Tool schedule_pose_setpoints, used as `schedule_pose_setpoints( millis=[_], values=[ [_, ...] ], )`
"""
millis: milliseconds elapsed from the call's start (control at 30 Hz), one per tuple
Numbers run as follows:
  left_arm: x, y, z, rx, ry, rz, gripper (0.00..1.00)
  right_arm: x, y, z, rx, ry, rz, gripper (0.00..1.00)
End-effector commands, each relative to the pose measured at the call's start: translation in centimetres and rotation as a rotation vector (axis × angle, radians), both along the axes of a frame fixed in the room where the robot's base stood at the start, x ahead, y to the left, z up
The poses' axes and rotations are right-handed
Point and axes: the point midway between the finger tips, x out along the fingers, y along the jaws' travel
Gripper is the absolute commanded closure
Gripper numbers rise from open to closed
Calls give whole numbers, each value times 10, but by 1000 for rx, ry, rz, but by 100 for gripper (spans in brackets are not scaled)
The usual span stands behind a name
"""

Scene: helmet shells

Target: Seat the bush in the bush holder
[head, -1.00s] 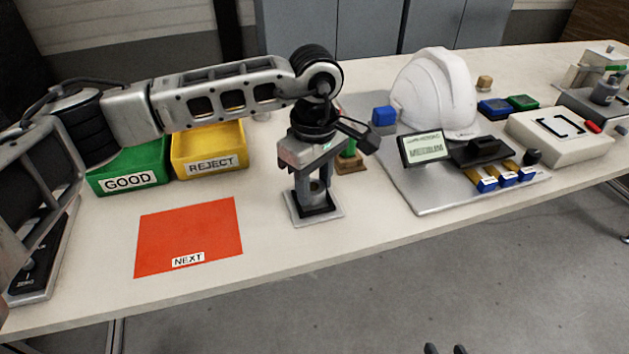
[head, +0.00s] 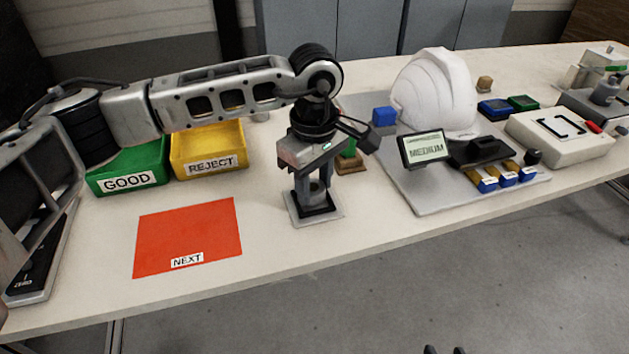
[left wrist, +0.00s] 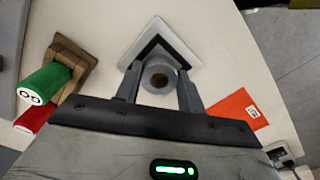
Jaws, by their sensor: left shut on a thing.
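The bush holder (head: 334,211) is a pale square plate with a dark raised centre, lying on the table near its front edge. My left gripper (head: 315,203) points straight down over it, with its fingertips low at the dark centre. In the left wrist view the bush (left wrist: 159,77) is a grey ring with a round hole, between the two fingers of my left gripper (left wrist: 160,83). The gripper is shut on it. The holder's plate (left wrist: 186,45) shows around it; the bush's underside is hidden. Two dark fingertips of my right gripper (head: 446,350) show apart at the bottom edge.
A wooden block with a green-handled gauge (left wrist: 50,82) stands close beside the holder. An orange NEXT mat (head: 190,235) lies to the left, with green GOOD (head: 128,178) and yellow REJECT (head: 208,162) bins behind. A grey board (head: 430,203) with a white helmet (head: 435,90) is at right.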

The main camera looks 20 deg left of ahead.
Motion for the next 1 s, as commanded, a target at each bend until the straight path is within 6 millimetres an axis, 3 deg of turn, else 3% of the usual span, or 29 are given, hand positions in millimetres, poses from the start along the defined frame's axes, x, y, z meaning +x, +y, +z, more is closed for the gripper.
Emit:
schedule_pose_setpoints(
  millis=[1000],
  values=[
    [0, 0, -8, 0, -1, 0, 78, 0, 0, -8, 0, -1, 0, 64]
  ],
)
